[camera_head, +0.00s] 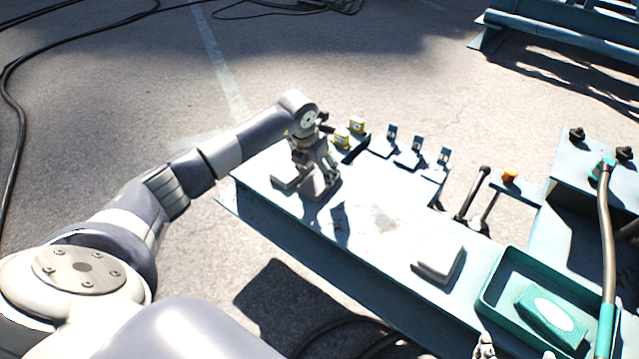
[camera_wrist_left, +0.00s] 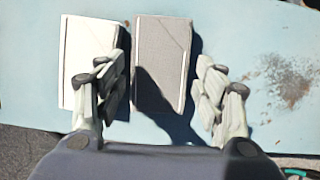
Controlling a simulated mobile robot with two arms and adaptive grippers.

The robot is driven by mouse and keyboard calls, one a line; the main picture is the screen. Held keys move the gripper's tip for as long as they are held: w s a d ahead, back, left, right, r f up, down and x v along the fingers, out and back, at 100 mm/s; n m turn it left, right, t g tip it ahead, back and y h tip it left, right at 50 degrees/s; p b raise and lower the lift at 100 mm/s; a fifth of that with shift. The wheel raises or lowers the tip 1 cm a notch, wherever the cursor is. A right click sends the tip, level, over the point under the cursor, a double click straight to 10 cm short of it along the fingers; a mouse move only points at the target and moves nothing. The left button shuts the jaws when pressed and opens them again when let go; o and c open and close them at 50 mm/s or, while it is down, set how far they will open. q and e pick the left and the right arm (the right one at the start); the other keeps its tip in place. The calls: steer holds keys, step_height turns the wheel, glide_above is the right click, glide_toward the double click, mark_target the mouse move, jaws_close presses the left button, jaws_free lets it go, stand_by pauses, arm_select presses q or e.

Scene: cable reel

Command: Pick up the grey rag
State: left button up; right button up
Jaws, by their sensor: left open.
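The grey rag (camera_wrist_left: 162,62) is a flat folded rectangle on the pale blue bench top. In the left wrist view it lies between the fingers of my left gripper (camera_wrist_left: 163,92), nearer the left finger. I cannot tell whether the fingers touch the rag.
The bench (camera_head: 370,285) also holds another folded cloth (camera_head: 440,264) and a teal tray (camera_head: 500,268) with a teal packet (camera_head: 550,318). A brown hose (camera_head: 606,230) rises at right.

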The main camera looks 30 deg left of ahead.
arm_select(q)
steer(key=shift+b+x, duration=0.35)
steer(key=shift+x, duration=1.05)
steer(key=c, duration=0.7)
arm_select(e)
steer(key=w+r+t, duration=0.1)
steer(key=w+a+r+t, duration=0.1)
steer(key=w+r, duration=0.1)
steer(key=shift+a+r+t+y, duration=0.15)
steer(key=shift+r+t+y, duration=0.15)
steer(key=shift+y, duration=0.1)
arm_select(q)
steer(key=shift+r, duration=0.1)
arm_select(e)
steer(key=shift+s+f, duration=0.1)
